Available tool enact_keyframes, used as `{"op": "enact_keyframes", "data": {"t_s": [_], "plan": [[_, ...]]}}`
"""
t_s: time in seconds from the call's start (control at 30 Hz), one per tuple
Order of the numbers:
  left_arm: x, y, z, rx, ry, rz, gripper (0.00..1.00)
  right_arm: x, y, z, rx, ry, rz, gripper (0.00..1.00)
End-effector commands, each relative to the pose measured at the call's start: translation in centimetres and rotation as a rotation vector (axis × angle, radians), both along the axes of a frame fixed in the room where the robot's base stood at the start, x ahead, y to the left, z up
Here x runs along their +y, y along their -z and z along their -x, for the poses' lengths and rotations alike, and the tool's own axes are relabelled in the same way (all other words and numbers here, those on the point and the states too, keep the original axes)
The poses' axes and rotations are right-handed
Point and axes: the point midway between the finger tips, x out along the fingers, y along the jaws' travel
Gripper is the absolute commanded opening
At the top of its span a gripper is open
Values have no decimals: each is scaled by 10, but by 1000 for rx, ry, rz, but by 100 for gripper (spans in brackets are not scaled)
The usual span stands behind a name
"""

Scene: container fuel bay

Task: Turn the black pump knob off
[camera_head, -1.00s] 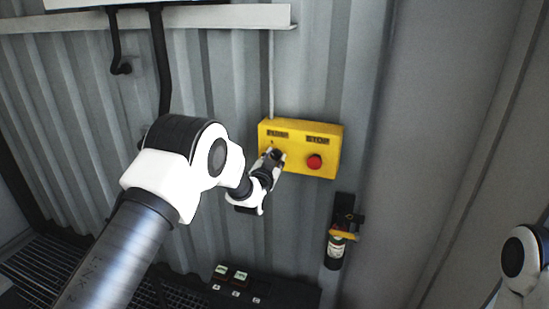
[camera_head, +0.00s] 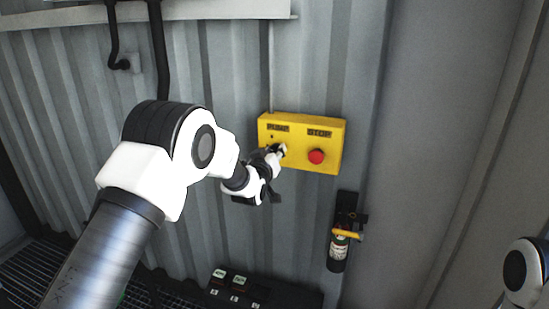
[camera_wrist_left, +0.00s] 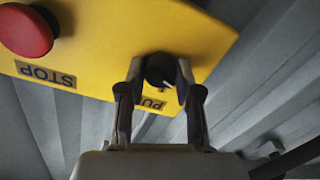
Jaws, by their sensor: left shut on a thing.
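The yellow control box (camera_head: 300,133) is fixed to the corrugated wall, with a label reading PUMP on its left and STOP on its right. The black pump knob (camera_wrist_left: 160,70) with a white pointer line shows in the left wrist view between the fingers of my left gripper (camera_wrist_left: 159,82). The gripper is shut on the knob. In the head view my left gripper (camera_head: 276,152) reaches the box's lower left part and hides most of the knob. The red stop button (camera_head: 316,157) is right of it and also shows in the left wrist view (camera_wrist_left: 26,30). My right gripper is out of view.
A small bottle with a yellow band (camera_head: 339,245) hangs in a black wall holder below the box. A black unit with switches (camera_head: 255,288) stands low at the wall. Dark pipes (camera_head: 160,60) run down the wall at upper left.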

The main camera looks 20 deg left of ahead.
Motion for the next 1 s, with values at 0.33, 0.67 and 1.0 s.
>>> {"op": "enact_keyframes", "data": {"t_s": [0.33,0.67,1.0], "plan": [[0,-1,0,3,0,231,0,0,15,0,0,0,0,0],[0,-3,0,5,1,312,0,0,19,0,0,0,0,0],[0,-3,-1,5,0,317,0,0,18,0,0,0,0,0]]}}
